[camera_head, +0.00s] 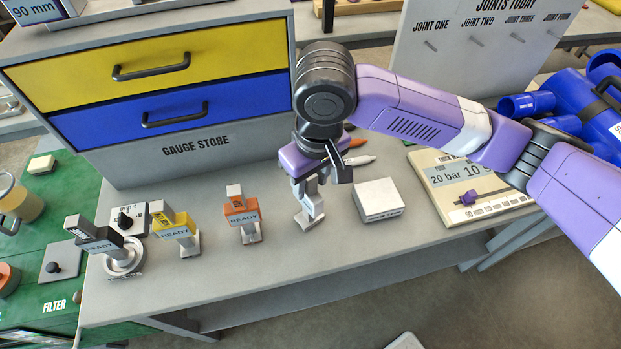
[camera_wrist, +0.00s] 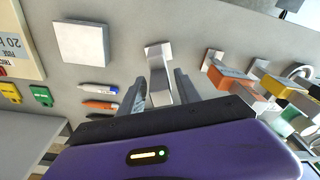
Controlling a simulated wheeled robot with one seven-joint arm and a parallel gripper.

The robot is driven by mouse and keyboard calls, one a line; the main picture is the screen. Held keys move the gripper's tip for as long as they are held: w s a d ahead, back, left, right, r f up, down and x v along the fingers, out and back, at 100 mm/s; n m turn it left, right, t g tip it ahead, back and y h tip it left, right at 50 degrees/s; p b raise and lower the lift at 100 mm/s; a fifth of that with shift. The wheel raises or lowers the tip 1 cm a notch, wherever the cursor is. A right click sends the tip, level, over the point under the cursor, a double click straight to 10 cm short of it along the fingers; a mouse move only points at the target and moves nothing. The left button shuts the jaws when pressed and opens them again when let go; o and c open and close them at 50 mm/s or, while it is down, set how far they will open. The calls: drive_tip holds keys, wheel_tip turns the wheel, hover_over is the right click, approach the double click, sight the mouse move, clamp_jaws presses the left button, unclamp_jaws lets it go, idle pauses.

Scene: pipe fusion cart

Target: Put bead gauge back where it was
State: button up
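Several small upright gauges stand in a row on the grey bench. One has a black block (camera_head: 95,238), one a yellow block (camera_head: 172,226), one an orange block (camera_head: 241,213); all three read READY. A pale grey gauge (camera_head: 310,207) stands at the right end of the row, below my gripper (camera_head: 320,172). I cannot read which is the bead gauge. In the wrist view the pale gauge (camera_wrist: 158,72) stands between the two fingers of my gripper (camera_wrist: 160,84), which look apart around it. The orange block (camera_wrist: 229,80) is to its right there.
The gauge store has a yellow drawer (camera_head: 170,68) and a blue drawer (camera_head: 175,108), both shut. A white box (camera_head: 379,200), a white pen (camera_head: 359,160) and an orange pen (camera_wrist: 100,105) lie near the pale gauge. A sign board (camera_head: 470,190) lies at right. The bench front is clear.

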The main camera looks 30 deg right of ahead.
drive_tip(key=shift+r, duration=0.1)
wheel_tip(320, 180, up, 12)
drive_tip(key=s, duration=0.1)
drive_tip(key=shift+s, duration=0.2)
idle(0.4)
